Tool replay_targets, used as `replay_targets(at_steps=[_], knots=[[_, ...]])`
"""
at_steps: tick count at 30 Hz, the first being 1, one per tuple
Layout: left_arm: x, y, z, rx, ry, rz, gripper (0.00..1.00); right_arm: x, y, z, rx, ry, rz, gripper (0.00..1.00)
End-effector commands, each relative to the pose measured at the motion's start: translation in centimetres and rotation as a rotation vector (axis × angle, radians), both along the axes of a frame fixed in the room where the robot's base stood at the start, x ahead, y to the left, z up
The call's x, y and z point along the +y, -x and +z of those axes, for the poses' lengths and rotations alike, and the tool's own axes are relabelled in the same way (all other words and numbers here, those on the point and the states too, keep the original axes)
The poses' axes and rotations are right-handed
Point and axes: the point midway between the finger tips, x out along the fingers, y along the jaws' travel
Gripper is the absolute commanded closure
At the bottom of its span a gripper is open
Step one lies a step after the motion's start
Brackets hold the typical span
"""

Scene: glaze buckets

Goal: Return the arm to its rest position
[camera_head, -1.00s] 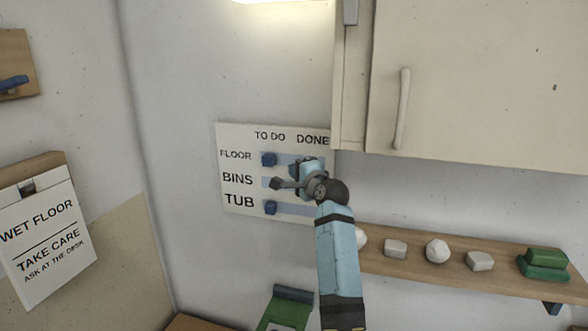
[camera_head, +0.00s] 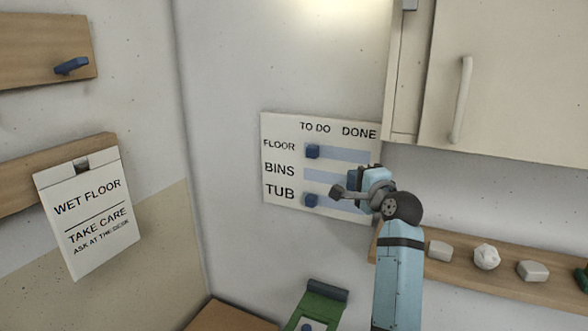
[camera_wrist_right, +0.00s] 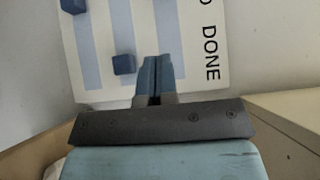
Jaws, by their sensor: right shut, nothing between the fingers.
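My right gripper (camera_head: 353,179) is in front of the lower right part of the white task board (camera_head: 288,205) in the head view. In the right wrist view its two dark blue fingers (camera_wrist_right: 154,76) are together, with nothing between them. They appear apart from the sliders. The blue FLOOR slider (camera_head: 312,151) and TUB slider (camera_head: 311,200) sit at the TO DO end. The BINS slider (camera_wrist_right: 124,64) shows in the wrist view toward the DONE side; in the head view my gripper hides it. My left gripper is out of view.
A cream cabinet (camera_head: 500,90) hangs at the upper right, close to my arm. A wooden shelf (camera_head: 460,272) with pale lumps lies to its lower right. A WET FLOOR sign (camera_head: 88,215) hangs at left. A green object (camera_head: 318,306) is below the board.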

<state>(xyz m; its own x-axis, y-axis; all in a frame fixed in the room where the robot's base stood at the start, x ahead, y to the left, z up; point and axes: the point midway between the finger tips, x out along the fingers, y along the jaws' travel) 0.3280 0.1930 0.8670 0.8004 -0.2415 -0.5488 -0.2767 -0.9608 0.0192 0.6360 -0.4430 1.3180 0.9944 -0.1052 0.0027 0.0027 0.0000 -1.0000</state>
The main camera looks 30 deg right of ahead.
Motion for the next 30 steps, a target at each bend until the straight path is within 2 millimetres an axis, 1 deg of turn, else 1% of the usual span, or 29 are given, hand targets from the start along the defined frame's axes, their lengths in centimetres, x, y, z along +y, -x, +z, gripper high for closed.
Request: replay_targets(at_steps=[3,5,8,11,12,14,15,17,18,20,21,24,27,30], knots=[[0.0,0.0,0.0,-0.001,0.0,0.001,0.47,0.0,0.0,0.0,0.001,0.001,0.0,1.0],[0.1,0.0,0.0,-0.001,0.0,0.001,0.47,0.2,0.1,-0.4,0.012,0.014,0.003,1.0],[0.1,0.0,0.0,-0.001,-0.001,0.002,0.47,1.1,0.9,-2.6,0.077,0.092,0.021,1.0],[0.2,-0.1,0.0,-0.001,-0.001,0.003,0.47,3.1,2.8,-6.7,0.205,0.254,0.068,1.0],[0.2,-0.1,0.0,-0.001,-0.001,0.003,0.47,4.1,3.9,-8.8,0.269,0.336,0.1,1.0],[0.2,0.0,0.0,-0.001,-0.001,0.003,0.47,5.7,6.0,-12.1,0.37,0.468,0.158,1.0],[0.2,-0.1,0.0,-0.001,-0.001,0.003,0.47,6.8,7.6,-14.3,0.437,0.556,0.203,1.0],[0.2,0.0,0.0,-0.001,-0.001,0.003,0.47,8.4,10.2,-17.3,0.528,0.681,0.279,1.0],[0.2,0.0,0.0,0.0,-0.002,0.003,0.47,9.4,12.0,-19.2,0.588,0.762,0.335,1.0],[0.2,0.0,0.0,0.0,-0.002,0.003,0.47,10.9,15.1,-21.9,0.67,0.878,0.426,1.0],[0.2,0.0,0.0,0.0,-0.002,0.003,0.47,11.8,17.1,-23.5,0.718,0.949,0.489,1.0],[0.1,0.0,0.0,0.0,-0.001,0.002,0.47,13.6,21.6,-26.4,0.809,1.093,0.635,1.0],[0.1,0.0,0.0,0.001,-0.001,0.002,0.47,14.9,25.4,-28.3,0.87,1.195,0.76,1.0],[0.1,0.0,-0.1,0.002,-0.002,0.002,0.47,15.9,28.6,-29.6,0.913,1.271,0.868,1.0]])
